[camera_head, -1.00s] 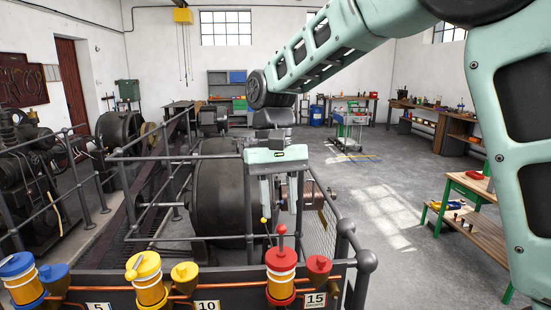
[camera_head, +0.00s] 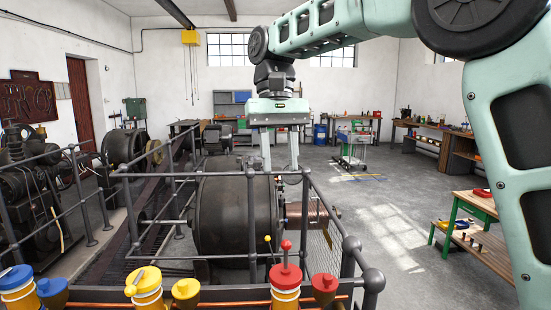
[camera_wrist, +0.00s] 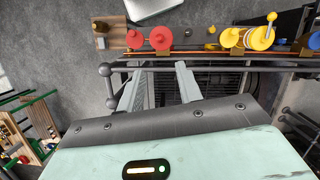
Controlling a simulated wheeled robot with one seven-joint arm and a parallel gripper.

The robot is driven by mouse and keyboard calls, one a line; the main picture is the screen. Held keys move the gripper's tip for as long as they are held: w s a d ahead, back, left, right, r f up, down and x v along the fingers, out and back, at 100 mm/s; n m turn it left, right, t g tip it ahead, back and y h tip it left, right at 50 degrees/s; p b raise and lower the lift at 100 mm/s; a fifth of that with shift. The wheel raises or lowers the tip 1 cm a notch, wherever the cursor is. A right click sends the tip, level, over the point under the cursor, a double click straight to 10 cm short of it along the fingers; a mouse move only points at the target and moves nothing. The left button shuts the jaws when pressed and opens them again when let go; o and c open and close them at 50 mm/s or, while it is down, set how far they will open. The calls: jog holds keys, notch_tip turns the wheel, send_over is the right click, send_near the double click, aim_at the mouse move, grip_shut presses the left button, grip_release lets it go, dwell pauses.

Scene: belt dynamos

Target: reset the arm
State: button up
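My gripper (camera_head: 280,167) hangs from my pale green arm in the upper middle of the head view. Its two light fingers point down and stand apart with nothing between them. It is above and just right of a large dark drum (camera_head: 235,215) inside a railing. In the wrist view my gripper (camera_wrist: 160,72) also shows two separated, empty fingers. They reach toward a rail with red and yellow oil cups.
Metal railings (camera_head: 320,222) surround the drum. A red cup (camera_head: 285,277), a yellow cup (camera_head: 148,284) and a blue cup (camera_head: 17,280) line the front. A green-framed bench (camera_head: 480,205) stands right. Open floor (camera_head: 385,215) lies between. Dark machinery (camera_head: 30,185) fills the left.

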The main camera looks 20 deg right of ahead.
jog(key=s+a+f+n+t+b, duration=0.1)
jog(key=s+a+f+n+b, duration=0.25)
jog(key=s+f, duration=0.35)
jog(key=s+a+f+n+t+b, duration=0.15)
jog(key=s+a+f, duration=0.35)
jog(key=f, duration=0.5)
jog(key=s+d+f+n+b, duration=0.1)
jog(key=s+f+n, duration=0.3)
jog(key=s+f, duration=0.8)
jog(key=shift+s+d+f+t+b, duration=0.2)
jog(key=shift+s+f+t+b, duration=0.15)
jog(key=shift+s+b, duration=0.45)
jog(key=shift+w, duration=0.15)
